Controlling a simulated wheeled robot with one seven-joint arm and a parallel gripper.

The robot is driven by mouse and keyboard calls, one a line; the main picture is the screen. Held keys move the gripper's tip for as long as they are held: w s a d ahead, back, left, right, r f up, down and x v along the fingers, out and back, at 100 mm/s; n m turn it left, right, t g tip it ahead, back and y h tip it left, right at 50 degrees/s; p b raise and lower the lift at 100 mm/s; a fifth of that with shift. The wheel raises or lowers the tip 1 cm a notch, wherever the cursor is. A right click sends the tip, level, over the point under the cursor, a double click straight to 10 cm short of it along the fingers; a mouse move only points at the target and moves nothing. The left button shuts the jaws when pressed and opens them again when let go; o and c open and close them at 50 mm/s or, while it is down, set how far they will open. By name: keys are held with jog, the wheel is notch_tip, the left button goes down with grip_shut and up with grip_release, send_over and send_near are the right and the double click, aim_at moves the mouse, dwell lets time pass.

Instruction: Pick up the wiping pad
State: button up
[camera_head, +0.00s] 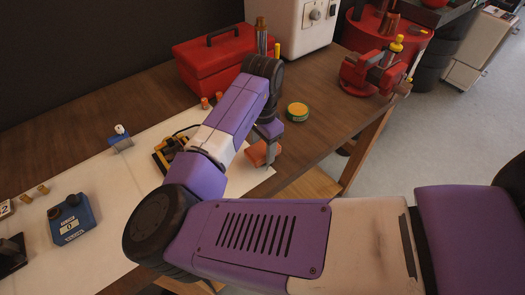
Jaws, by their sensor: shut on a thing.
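The wiping pad, an orange-brown block (257,155), is at the right end of the white sheet (105,180) on the wooden bench. My gripper (270,150) reaches down from the purple and white arm and is shut on the pad. One grey finger shows against the pad; the other finger is mostly hidden. I cannot tell whether the pad touches the sheet or is just above it.
A round green and yellow tin (297,111) stands right of my gripper. A red toolbox (215,58) and a red vise (370,75) stand behind. A yellow-black object (164,158) is partly behind my arm. A blue device (72,219) is at left.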

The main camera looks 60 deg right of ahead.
aim_at(263, 148)
notch_tip(263, 148, up, 18)
jog(key=b, duration=0.1)
jog(key=shift+r+b, duration=0.25)
jog(key=shift+b, duration=0.1)
